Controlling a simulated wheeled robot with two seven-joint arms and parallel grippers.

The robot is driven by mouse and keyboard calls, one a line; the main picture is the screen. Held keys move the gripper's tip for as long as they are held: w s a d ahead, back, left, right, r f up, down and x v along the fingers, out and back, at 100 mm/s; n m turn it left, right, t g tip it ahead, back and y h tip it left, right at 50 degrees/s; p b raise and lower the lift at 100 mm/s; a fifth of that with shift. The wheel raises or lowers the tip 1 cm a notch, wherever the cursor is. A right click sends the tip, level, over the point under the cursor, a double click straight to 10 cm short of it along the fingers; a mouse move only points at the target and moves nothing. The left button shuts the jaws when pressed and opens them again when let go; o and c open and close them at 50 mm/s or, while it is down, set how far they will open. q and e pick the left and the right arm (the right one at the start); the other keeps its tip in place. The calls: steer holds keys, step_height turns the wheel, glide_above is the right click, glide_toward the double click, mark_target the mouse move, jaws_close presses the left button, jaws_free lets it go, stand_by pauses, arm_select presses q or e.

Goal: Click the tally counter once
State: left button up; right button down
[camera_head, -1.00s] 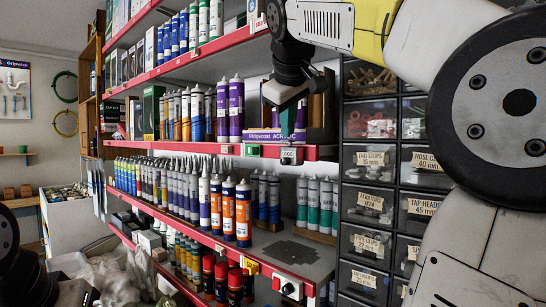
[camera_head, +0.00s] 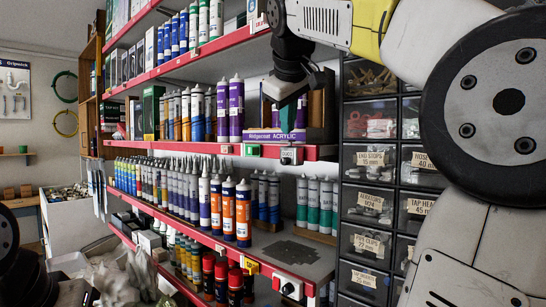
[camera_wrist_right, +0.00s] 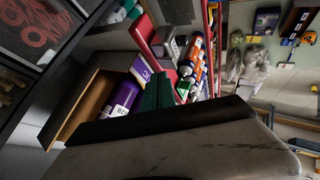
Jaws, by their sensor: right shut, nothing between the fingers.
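The tally counter (camera_head: 291,156) is a small pale device with a dark display window, on the red front edge of the middle shelf near its right end. Its digits are too small to read surely. My right gripper (camera_head: 287,130) points down with its green fingers shut and empty, just above the counter. In the head view the fingertips look very close to its top; I cannot tell whether they touch. In the right wrist view the green fingers (camera_wrist_right: 150,92) are together, and the counter cannot be made out surely. My left gripper is not in view.
A purple-and-white acrylic box (camera_head: 268,136) and purple tubes (camera_head: 236,108) stand close behind and left of the right gripper. A green device (camera_head: 252,150) sits on the same shelf edge. Another small device (camera_head: 289,289) is on the lower shelf edge. Labelled drawers (camera_head: 369,160) stand to the right.

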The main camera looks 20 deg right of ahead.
steer(key=shift+r, duration=0.25)
step_height(320, 180, up, 6)
stand_by(0.7)
stand_by(0.7)
